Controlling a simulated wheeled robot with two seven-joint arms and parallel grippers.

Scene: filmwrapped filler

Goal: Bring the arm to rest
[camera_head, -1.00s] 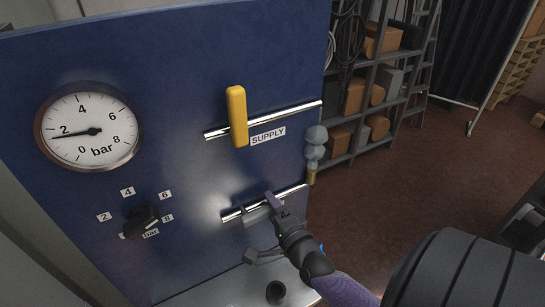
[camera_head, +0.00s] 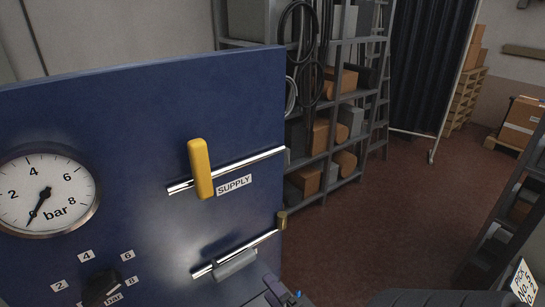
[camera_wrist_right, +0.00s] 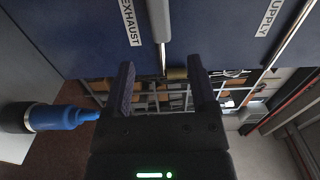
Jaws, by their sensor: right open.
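My right gripper (camera_head: 283,291) is at the bottom edge of the head view, below the lower pipe and partly cut off. In the right wrist view my right gripper (camera_wrist_right: 164,82) is open, with nothing between its fingers. A grey handle (camera_head: 236,264) lies along the lower pipe; in the wrist view the grey handle (camera_wrist_right: 158,18) is beside the EXHAUST label (camera_wrist_right: 130,22), beyond the fingertips and apart from them. A yellow handle (camera_head: 201,169) stands across the upper pipe by the SUPPLY label (camera_head: 234,185). My left gripper is not in view.
The blue panel (camera_head: 130,130) carries a gauge (camera_head: 46,194), its needle near 0, and a black knob (camera_head: 101,287). A brass outlet (camera_head: 282,220) ends the lower pipe. Shelves (camera_head: 335,100) stand behind; open floor lies right.

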